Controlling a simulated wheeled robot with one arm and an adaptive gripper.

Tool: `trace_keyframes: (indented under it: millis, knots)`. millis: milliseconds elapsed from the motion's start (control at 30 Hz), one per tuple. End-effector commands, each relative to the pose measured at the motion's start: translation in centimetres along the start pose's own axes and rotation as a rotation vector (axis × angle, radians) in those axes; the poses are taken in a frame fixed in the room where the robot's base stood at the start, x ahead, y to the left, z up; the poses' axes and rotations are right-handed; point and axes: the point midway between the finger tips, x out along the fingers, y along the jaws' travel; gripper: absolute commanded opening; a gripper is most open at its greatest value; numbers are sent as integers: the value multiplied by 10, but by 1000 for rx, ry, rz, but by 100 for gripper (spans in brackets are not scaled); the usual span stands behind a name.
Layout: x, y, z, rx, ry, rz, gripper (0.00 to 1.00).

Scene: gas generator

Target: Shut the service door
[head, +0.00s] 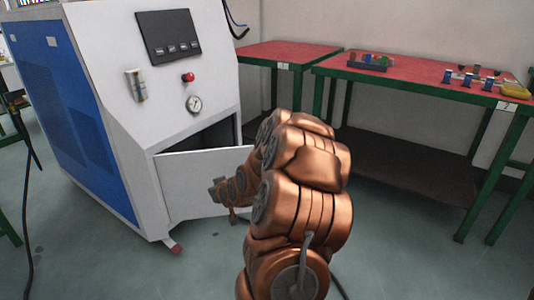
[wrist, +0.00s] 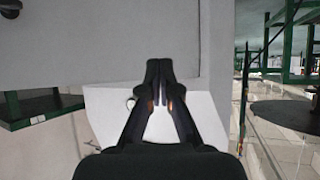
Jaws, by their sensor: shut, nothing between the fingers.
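The service door (head: 188,183) is a white panel low on the front of the generator cabinet (head: 110,100). In the head view it stands ajar, with a dark gap (head: 205,138) above its top edge. My copper arm covers the door's right part. The arm's end reaches in front of the door, but the head view does not show the fingertips clearly. In the wrist view my gripper (wrist: 158,72) has its dark fingers together and empty. Pale panels lie behind the fingers there; I cannot tell whether the gripper touches the door.
Red-topped tables with green legs (head: 420,78) stand along the back wall at the right, holding small parts and a tray (head: 368,63). A cable (head: 25,180) runs down at the left. Grey floor (head: 400,240) is open at the front right.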

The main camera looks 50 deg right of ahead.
Motion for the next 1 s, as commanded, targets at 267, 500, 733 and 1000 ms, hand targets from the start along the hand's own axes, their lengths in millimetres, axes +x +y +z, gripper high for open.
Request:
trace_keyframes:
  millis: [267, 500, 733, 1000]
  knots:
    - [9, 144, -4, 91, 344, 215, 0]
    - [-15, 222, 4, 118, 527, 361, 0]
    - [-20, 240, 3, 118, 575, 396, 0]
    - [2, 250, -10, 117, 573, 395, 0]
